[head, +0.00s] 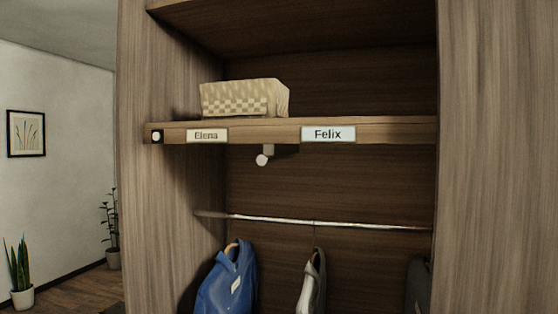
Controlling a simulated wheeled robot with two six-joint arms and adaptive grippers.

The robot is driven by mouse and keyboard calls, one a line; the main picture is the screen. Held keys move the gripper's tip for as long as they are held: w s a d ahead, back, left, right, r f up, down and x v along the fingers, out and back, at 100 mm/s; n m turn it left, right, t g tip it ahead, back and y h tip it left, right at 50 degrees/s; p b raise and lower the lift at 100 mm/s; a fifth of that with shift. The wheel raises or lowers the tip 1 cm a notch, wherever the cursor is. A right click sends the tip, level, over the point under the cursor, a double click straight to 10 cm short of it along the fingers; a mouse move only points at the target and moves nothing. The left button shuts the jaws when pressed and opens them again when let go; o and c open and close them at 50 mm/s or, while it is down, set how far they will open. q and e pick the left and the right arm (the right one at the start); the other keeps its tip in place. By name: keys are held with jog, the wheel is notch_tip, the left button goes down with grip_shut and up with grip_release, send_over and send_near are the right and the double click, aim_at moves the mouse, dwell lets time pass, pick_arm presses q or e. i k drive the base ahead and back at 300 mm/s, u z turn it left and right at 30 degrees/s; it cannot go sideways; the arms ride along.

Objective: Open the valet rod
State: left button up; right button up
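A small fitting with a round white tip, which looks like the valet rod (262,160), sits under the front of the wooden shelf (270,130), below and between the two name labels. Only its round end and a pale mount behind it show; its length is hard to tell from this angle. Nothing hangs on it. Neither of my grippers is in view.
A silver clothes rail (340,223) crosses the closet lower down. A blue jacket (228,285), a grey garment (312,283) and a dark garment (418,285) hang below it. A woven basket (245,98) stands on the shelf. Wooden side panels (490,160) flank the opening.

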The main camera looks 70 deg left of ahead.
aim_at(263, 159)
jog(key=u, duration=0.85)
jog(key=i, duration=0.85)
jog(key=u, duration=0.95)
